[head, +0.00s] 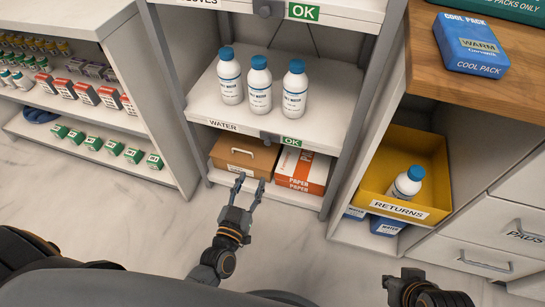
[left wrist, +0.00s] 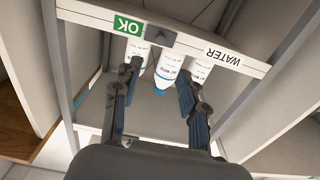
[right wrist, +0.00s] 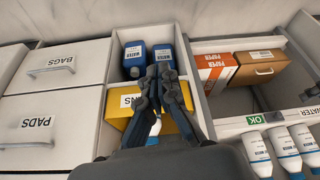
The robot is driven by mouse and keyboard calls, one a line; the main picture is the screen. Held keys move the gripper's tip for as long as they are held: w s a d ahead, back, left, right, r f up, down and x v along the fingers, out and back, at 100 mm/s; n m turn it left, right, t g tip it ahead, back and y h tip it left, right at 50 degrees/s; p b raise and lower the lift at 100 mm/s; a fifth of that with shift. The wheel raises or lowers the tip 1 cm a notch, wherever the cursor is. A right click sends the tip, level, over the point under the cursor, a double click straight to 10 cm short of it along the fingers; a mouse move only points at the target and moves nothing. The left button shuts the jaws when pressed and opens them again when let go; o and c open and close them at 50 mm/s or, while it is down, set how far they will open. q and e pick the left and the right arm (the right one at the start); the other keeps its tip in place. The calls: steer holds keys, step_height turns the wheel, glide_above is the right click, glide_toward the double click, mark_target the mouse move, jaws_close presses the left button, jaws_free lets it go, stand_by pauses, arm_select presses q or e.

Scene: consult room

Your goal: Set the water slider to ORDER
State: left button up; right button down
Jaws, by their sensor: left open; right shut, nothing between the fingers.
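The water slider (head: 268,136) is a small dark knob on the front edge of the shelf labelled WATER (head: 222,125). A green OK plate (head: 292,141) shows just right of it; no ORDER text is visible. The slider also shows in the left wrist view (left wrist: 160,36), beside the OK plate (left wrist: 128,25), and in the right wrist view (right wrist: 274,116). My left gripper (head: 250,180) is open and empty, below and in front of the shelf edge, apart from the slider. My right gripper (head: 418,284) is shut and empty at the lower right, far from the slider.
Several water bottles (head: 260,84) stand on the shelf above the slider. A brown box (head: 243,155) and an orange-and-white paper box (head: 302,169) sit below. A yellow RETURNS bin (head: 408,150) holds one bottle. The floor in front is clear.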

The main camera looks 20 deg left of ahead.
arm_select(q)
steer(key=b, duration=0.1)
glide_toward(267, 144)
steer(key=w, duration=0.2)
steer(key=w+b, duration=0.1)
steer(key=w, duration=0.5)
steer(key=shift+w+d+b, duration=0.1)
steer(key=shift+b, duration=0.25)
steer(key=shift+w+r, duration=0.1)
steer(key=shift+w, duration=0.25)
arm_select(e)
steer(key=w+a+r+t+y, duration=0.1)
steer(key=w+a+r+t, duration=0.1)
steer(key=w+r+t, duration=0.2)
steer(key=w+a+r+t+y, duration=0.1)
steer(key=w+r+t, duration=0.3)
steer(key=w, duration=0.4)
steer(key=shift+w+a, duration=0.15)
steer(key=shift+a, duration=0.6)
arm_select(q)
jaws_close()
arm_select(e)
steer(key=shift+f, duration=0.1)
